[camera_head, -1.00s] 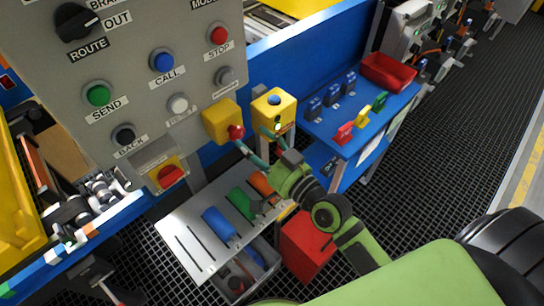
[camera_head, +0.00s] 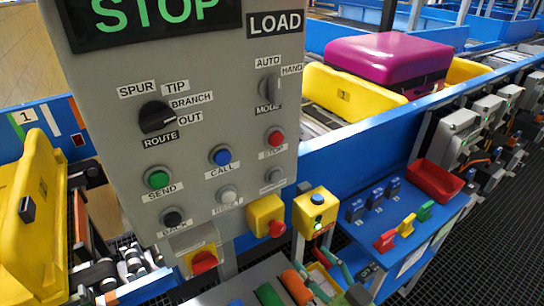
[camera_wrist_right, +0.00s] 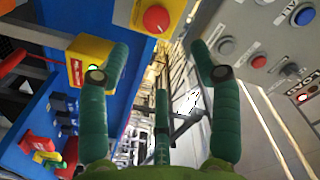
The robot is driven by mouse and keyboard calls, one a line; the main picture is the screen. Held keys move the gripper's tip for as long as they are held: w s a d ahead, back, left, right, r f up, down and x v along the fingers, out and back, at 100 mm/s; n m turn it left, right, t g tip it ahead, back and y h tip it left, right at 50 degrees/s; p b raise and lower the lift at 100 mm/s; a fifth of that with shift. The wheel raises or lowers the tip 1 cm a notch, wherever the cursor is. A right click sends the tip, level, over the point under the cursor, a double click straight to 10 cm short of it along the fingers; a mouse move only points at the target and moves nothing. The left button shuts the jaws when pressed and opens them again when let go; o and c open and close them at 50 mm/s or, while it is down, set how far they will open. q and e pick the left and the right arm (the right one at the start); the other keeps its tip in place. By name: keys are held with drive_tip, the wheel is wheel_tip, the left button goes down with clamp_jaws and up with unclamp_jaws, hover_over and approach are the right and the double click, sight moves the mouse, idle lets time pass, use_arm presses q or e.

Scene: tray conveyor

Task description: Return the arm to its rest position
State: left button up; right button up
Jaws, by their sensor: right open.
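My right gripper (camera_head: 328,272) shows at the bottom edge of the head view, below the yellow box with a blue button (camera_head: 316,212). Its green fingers are spread and hold nothing. In the right wrist view the open fingers (camera_wrist_right: 160,72) frame empty space, with the yellow box (camera_wrist_right: 88,58) to the left and the grey control panel (camera_wrist_right: 268,50) to the right. Most of my right arm is below the head view's edge. My left gripper is in neither view.
The grey control panel (camera_head: 215,95) stands close in front. A red button on a yellow housing (camera_head: 266,216) is just left of the yellow box. A blue table with a red bin (camera_head: 434,180) is at right. A purple suitcase (camera_head: 385,62) lies in a yellow tray behind.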

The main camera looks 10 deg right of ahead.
drive_tip(key=s+a+f+n+g, duration=0.35)
drive_tip(key=f+n+g, duration=0.2)
drive_tip(key=f, duration=0.25)
drive_tip(key=s+d+f+g+h, duration=0.7)
drive_tip(key=s+d+g, duration=0.1)
drive_tip(key=s, duration=0.2)
wheel_tip(320, 180, down, 23)
drive_tip(key=s, duration=0.3)
drive_tip(key=s+d+f+g, duration=0.2)
drive_tip(key=s+f, duration=1.2)
drive_tip(key=s, duration=0.1)
drive_tip(key=shift+s+d, duration=0.2)
drive_tip(key=shift+d, duration=0.15)
